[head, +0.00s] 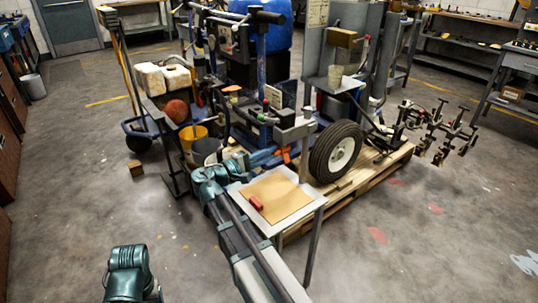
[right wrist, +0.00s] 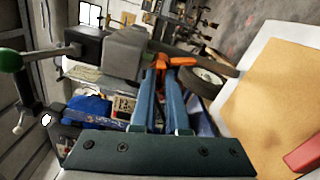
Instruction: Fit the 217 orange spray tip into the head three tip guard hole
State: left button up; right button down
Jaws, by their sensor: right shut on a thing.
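My right gripper (head: 276,155) reaches over the far left edge of a small table. It is shut on the orange spray tip (head: 286,154), which sticks out past the fingertips. In the right wrist view the two blue fingers close on the orange tip (right wrist: 180,61). A grey block (head: 296,131) stands just beyond the gripper in the head view. In the right wrist view this block (right wrist: 125,48) is left of the fingertips. It may be part of the spray head; I cannot make out the guard hole or any contact. My left gripper is out of view.
The small table (head: 313,205) has a tan mat (head: 280,200) with a red piece (head: 255,202) on it. The striper's wheel (head: 336,151) and a wooden pallet (head: 385,165) are close on the right. Buckets (head: 194,135) stand at the left. The floor at front right is clear.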

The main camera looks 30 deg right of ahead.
jog(key=shift+d+n, duration=0.1)
jog(key=shift+n, duration=3.4)
jog(key=n, duration=0.8)
jog(key=shift+n, duration=0.3)
jog(key=shift+c, duration=1.4)
grip_release()
